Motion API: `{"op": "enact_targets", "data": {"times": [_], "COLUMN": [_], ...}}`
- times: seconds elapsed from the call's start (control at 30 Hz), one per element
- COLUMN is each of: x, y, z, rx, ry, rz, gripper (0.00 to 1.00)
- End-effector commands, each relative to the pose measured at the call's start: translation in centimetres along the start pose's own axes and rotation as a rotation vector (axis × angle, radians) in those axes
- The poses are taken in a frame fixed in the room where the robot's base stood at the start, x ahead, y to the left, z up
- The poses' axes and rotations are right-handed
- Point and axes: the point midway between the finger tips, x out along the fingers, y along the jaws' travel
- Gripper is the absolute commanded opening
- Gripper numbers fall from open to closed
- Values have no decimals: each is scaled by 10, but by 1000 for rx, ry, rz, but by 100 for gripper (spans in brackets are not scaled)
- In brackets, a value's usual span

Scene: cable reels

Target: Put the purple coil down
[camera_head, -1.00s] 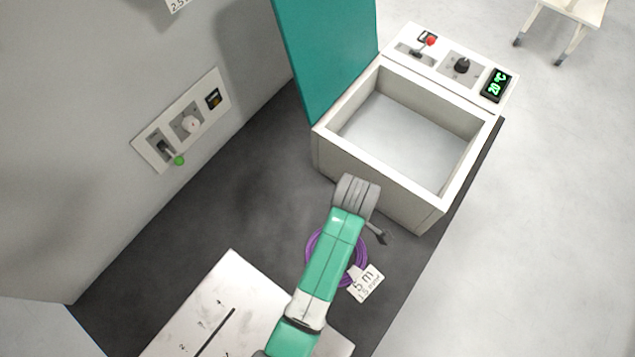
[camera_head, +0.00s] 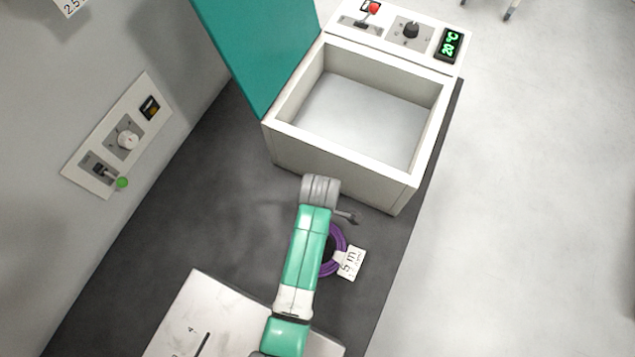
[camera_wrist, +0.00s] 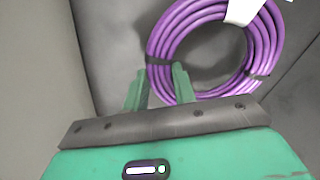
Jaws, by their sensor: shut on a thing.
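The purple coil (camera_head: 339,238) is a ring of several cable turns with dark ties and a white "5 m" tag (camera_head: 350,263). In the head view it is over the dark surface in front of the white basin, partly hidden by my arm. In the wrist view the coil (camera_wrist: 265,45) fills the upper right. My gripper (camera_wrist: 160,84) has its green fingers at the coil's left side, shut on it. The right finger overlaps the turns. I cannot tell whether the coil touches the surface below.
The white open basin (camera_head: 283,150) with a "20 °C" display and a raised teal lid (camera_head: 255,50) stands just beyond. A wall panel (camera_head: 118,140) with knob and green-tipped lever is at left. A pale slotted plate (camera_head: 190,315) lies in front. Dark surface (camera_head: 215,215) left of my arm is clear.

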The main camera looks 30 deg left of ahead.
Motion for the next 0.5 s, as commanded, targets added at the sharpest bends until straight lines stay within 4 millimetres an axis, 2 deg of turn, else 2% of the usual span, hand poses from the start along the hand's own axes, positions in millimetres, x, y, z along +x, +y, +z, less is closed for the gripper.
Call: {"op": "enact_targets", "data": {"times": [0.07, 0.3, 0.5], "x": [2, 37, 36], "y": [0, 0, 0], "z": [0, 0, 0], "rx": [0, 0, 0], "ry": [0, 0, 0], "rz": [0, -2, 0], "gripper": [0, 0, 0]}}
